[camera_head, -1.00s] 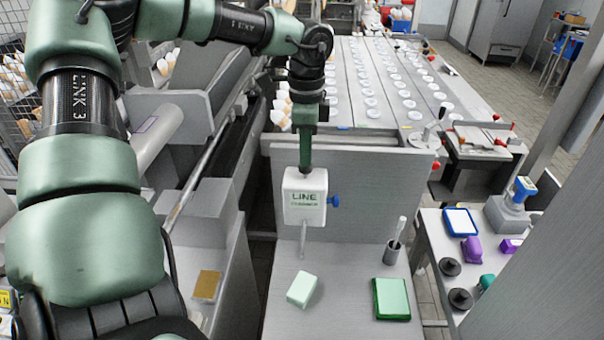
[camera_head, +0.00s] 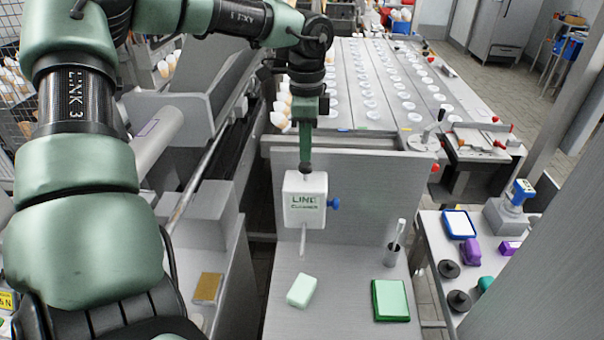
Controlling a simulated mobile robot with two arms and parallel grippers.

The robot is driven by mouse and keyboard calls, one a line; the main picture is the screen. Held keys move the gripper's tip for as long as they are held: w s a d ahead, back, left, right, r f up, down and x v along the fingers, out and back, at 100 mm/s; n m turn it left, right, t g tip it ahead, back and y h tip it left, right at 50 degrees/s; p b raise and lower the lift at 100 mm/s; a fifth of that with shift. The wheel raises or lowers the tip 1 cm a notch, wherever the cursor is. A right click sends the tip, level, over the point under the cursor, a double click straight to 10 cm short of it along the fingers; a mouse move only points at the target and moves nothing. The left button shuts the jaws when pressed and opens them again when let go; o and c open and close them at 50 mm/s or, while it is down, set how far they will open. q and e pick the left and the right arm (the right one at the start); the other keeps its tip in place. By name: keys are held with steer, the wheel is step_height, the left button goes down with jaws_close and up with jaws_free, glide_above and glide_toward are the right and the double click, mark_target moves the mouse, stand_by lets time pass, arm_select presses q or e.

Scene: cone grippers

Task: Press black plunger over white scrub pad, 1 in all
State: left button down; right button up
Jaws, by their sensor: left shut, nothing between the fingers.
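A white dispenser box (camera_head: 305,203) with green "LINE CLEANER" lettering and a blue knob on its right side is on the grey upright panel. A thin spout (camera_head: 303,241) points down from it. My left gripper (camera_head: 305,165) is shut, pointing straight down with its tips at the top of the dispenser. The black plunger is mostly hidden there, and I cannot tell how far down it is. The scrub pad (camera_head: 301,290), a pale whitish-mint block, lies on the grey bench below and slightly in front of the spout. My right gripper is not in view.
A green pad (camera_head: 390,300) lies at the right of the bench, with a dark cup (camera_head: 392,253) holding a brush behind it. A yellow-brown pad (camera_head: 207,288) lies on the left surface. A side table (camera_head: 430,228) stands at right.

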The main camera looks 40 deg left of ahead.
arm_select(q)
step_height(320, 180, up, 6)
steer(key=p, duration=0.2)
stand_by(0.3)
stand_by(0.5)
